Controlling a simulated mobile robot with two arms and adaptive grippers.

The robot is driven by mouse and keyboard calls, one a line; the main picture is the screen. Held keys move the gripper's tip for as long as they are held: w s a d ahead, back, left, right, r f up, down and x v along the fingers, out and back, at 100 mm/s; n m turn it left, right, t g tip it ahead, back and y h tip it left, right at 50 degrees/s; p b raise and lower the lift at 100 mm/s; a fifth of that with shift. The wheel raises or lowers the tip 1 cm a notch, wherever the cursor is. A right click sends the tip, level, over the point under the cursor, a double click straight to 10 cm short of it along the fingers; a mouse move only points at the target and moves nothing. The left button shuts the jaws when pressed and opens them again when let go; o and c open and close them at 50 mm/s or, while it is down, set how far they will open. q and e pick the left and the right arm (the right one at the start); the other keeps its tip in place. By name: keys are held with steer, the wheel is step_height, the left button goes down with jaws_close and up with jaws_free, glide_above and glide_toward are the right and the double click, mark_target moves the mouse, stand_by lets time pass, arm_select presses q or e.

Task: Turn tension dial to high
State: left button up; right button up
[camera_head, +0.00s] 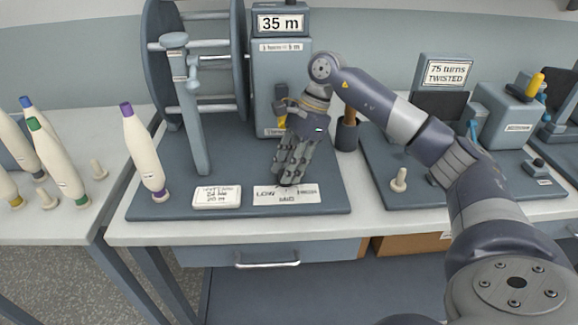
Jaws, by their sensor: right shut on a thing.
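My right gripper (289,180) comes down from above, its fingers at the back edge of the white label plate (308,193) on the grey machine base. The plate reads LOW at the left, MED at the lower middle and a partly covered word at the right. The gripper is shut on the tension dial, which the fingers hide, so its pointer and setting cannot be told. My left gripper is not in view.
Behind stands a grey column with a 35 m display (281,23), beside a large reel (205,112). Another label plate (217,197) lies to the left. A cone with a purple tip (143,150) stands at the base's left edge. A dark cup (347,135) stands right of the gripper.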

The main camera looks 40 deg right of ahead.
stand_by(0.4)
steer(key=o, duration=1)
steer(key=shift+o, duration=0.2)
steer(key=shift+r, duration=0.1)
steer(key=v, duration=1.1)
steer(key=shift+d+r, duration=0.15)
steer(key=shift+r, duration=0.25)
steer(key=shift+w, duration=0.1)
